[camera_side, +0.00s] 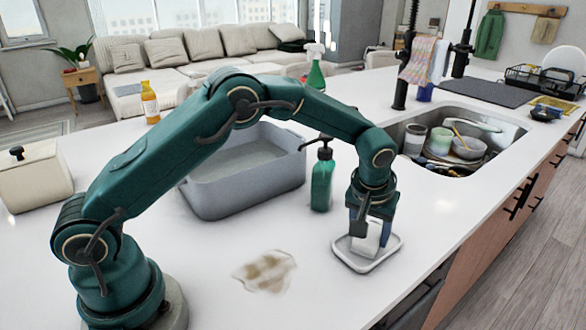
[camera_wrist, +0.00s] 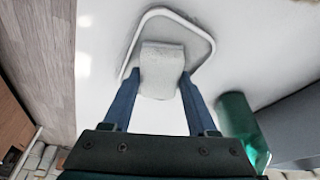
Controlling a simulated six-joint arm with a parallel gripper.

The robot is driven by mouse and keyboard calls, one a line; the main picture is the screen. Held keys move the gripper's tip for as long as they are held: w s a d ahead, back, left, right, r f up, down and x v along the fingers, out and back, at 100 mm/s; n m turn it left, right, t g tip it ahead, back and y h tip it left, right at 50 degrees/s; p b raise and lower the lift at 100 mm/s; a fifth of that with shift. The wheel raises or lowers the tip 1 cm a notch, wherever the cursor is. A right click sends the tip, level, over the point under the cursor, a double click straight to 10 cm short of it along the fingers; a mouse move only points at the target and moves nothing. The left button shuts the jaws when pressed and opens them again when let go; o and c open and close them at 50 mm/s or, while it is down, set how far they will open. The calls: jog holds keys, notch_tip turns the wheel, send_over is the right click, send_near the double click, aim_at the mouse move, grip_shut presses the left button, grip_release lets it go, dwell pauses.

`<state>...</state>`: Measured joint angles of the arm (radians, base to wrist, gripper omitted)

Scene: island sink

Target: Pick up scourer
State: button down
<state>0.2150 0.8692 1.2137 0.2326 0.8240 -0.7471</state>
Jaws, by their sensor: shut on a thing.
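The scourer (camera_wrist: 161,68) is a pale grey-white pad. In the wrist view it sits between the two blue fingers of my gripper (camera_wrist: 160,84), which is shut on it. In the side view my gripper (camera_side: 370,230) points down over a small white tray with a raised rim (camera_side: 398,243), and the scourer is largely covered by the fingers. The tray's rim also shows in the wrist view (camera_wrist: 205,36), around the far end of the scourer. I cannot tell whether the scourer touches the tray floor.
A green pump bottle (camera_side: 322,178) stands close behind and left of my gripper. A grey basin (camera_side: 245,180) is farther left. A brown-stained patch (camera_side: 265,271) lies on the counter. The sink (camera_side: 512,135) with dishes is at the right. The counter's front edge runs close to the tray.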

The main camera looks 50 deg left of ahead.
aim_at(369, 234)
notch_tip(369, 234, up, 10)
dwell(0.5)
jog(key=c, duration=1.1)
grip_release()
jog(key=shift+c, duration=1.4)
